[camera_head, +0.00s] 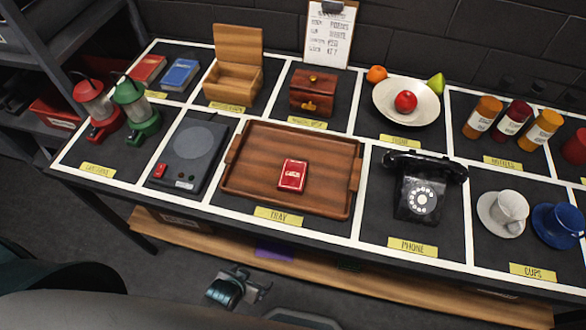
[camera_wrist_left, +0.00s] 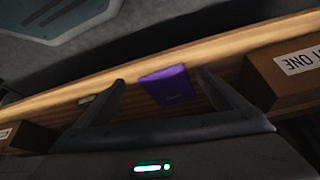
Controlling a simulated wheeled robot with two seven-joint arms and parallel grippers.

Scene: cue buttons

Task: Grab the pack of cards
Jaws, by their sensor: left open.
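The red pack of cards (camera_head: 292,175) lies flat on the wooden tray (camera_head: 250,190), a little right of the tray's middle. My left gripper (camera_head: 250,281) is low in front of the table, below and left of the pack and well apart from it. In the left wrist view my left gripper (camera_wrist_left: 161,80) has its two fingers spread with nothing held between them. The pack does not show in that view. My right gripper is not in view.
A black telephone (camera_head: 423,188) stands right of the tray, and a dark device (camera_head: 188,155) lies left of it. A wooden lower shelf (camera_head: 350,275) runs below the tabletop. A purple item (camera_wrist_left: 167,86) lies on it, beyond my left fingers. The tray around the pack is bare.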

